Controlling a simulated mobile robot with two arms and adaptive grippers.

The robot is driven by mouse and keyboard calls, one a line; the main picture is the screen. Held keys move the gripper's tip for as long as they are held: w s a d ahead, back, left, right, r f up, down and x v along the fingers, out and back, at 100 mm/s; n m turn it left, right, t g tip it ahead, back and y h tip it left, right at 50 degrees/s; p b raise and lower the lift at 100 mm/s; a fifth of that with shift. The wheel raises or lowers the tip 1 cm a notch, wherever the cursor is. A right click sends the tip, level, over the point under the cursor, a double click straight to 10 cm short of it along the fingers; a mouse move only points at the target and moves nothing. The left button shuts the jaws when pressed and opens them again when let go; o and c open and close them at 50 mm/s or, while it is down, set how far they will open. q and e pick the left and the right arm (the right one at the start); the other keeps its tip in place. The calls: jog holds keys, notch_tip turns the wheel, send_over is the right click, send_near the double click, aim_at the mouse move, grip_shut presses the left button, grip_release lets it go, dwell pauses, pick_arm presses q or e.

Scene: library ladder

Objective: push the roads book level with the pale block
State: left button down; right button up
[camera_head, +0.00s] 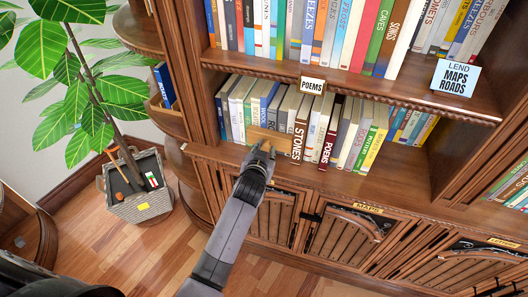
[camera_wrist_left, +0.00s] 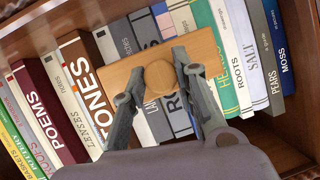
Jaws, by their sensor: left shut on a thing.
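A pale wooden block (camera_wrist_left: 212,48) with a round knob (camera_wrist_left: 160,75) lies flat across the spines of several books on the lower shelf. It also shows in the head view (camera_head: 282,139). My left gripper (camera_head: 264,150) is shut on the block's knob, with one finger on each side of it in the left wrist view (camera_wrist_left: 160,83). Behind the block, a grey-blue spine with letters starting "RO" (camera_wrist_left: 181,112) shows in part; the block and a finger hide the rest, so I cannot confirm it is the roads book. My right gripper is not in view.
The brown STONES book (camera_head: 299,140) and red POEMS book (camera_head: 328,142) stand right of the block. A POEMS sign (camera_head: 313,86) hangs above. Cabinet doors (camera_head: 340,234) lie below. A potted plant (camera_head: 137,195) stands on the floor at left.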

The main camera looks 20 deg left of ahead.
pick_arm(q)
jog(key=shift+w+r, duration=0.15)
jog(key=shift+w, duration=0.25)
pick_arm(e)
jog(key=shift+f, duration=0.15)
pick_arm(q)
jog(key=shift+s, duration=0.1)
jog(key=shift+s+p, duration=0.55)
jog(key=shift+s, duration=0.15)
jog(key=shift+s+a+p, duration=0.1)
jog(key=shift+s+p, duration=1)
jog(key=shift+s, duration=1.6)
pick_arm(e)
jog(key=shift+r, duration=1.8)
